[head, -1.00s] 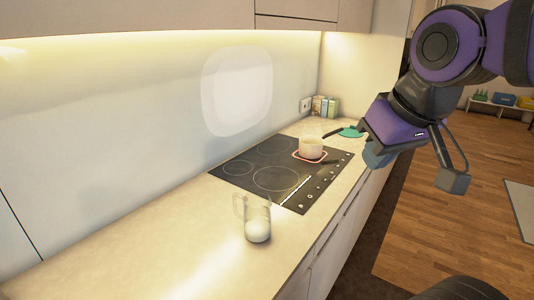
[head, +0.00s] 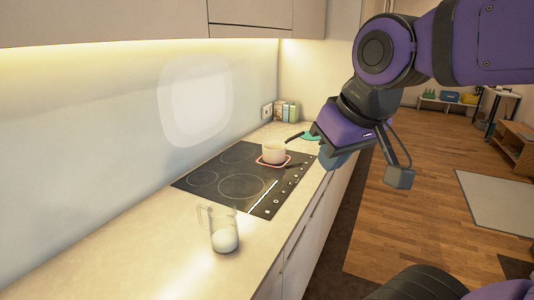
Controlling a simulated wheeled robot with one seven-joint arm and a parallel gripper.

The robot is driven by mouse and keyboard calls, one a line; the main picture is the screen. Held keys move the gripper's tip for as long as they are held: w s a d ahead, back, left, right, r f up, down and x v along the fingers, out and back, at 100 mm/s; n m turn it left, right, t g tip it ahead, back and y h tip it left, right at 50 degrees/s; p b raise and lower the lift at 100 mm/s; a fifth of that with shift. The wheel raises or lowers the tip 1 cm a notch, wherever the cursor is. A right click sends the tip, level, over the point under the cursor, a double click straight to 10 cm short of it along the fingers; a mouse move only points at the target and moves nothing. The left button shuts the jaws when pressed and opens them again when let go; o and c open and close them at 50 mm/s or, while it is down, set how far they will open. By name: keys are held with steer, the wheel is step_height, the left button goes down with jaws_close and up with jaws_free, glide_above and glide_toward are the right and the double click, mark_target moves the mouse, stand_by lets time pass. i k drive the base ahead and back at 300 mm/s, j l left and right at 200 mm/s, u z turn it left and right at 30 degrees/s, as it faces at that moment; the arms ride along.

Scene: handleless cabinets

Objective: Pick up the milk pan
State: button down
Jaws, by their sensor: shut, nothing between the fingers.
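The pan's inside is hard to make out.
A clear glass jug (head: 224,230) with a white round shape at its bottom stands on the near counter. Upper cabinets overhang the counter.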

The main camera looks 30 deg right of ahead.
mark_target(271, 157)
steer(key=i+l, duration=0.2)
steer(key=l, duration=0.25)
steer(key=i+l+u, duration=0.1)
steer(key=l, duration=0.3)
steer(key=i+l, duration=0.25)
steer(key=l, duration=0.2)
steer(key=i+l+u, duration=0.1)
steer(key=l, duration=0.35)
steer(key=i+l, duration=0.25)
steer(key=l, duration=0.2)
steer(key=i+l+u, duration=0.1)
steer(key=l, duration=0.35)
steer(key=i+l, duration=0.2)
steer(key=l, duration=0.3)
steer(key=i+l, duration=0.1)
steer(key=l, duration=0.35)
steer(key=i+u, duration=0.05)
